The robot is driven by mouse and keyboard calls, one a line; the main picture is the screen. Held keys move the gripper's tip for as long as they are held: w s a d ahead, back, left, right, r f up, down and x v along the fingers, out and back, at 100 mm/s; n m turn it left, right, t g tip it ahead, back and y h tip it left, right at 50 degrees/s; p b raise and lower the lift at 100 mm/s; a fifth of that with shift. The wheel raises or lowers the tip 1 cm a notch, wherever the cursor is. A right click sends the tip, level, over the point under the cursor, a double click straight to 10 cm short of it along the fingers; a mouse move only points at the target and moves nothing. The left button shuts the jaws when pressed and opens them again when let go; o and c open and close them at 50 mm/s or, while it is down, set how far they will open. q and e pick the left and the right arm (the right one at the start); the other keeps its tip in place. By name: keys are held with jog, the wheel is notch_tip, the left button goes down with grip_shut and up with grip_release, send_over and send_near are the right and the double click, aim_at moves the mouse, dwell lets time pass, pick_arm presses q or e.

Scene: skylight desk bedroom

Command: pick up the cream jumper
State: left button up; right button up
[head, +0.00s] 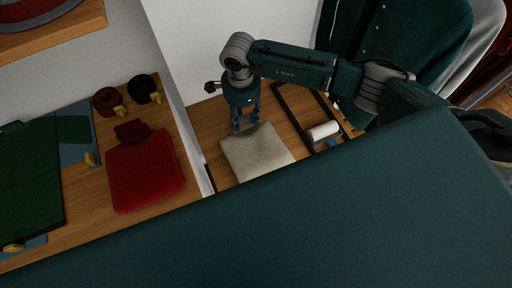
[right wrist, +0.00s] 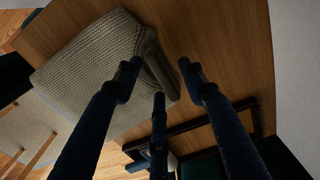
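The cream jumper (head: 258,152) lies folded on a wooden surface (head: 208,118) in the middle of the head view. In the right wrist view the knitted jumper (right wrist: 92,72) fills the upper left, with a thick rolled edge. My right gripper (head: 246,124) points down at the jumper's far edge. In the right wrist view its fingers (right wrist: 160,76) are spread open, with the rolled edge in the space between them. I cannot tell whether any finger touches the cloth. My left gripper is not in view.
A dark-framed tray (head: 286,103) with a white roller (head: 323,131) is right of the jumper. A red folded item (head: 145,170) and rolled belts (head: 143,88) lie left, past a divider. Green garments (head: 368,50) hang behind. A white wall is close behind the gripper.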

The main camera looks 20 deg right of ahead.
grip_shut()
jog(key=shift+r, duration=0.1)
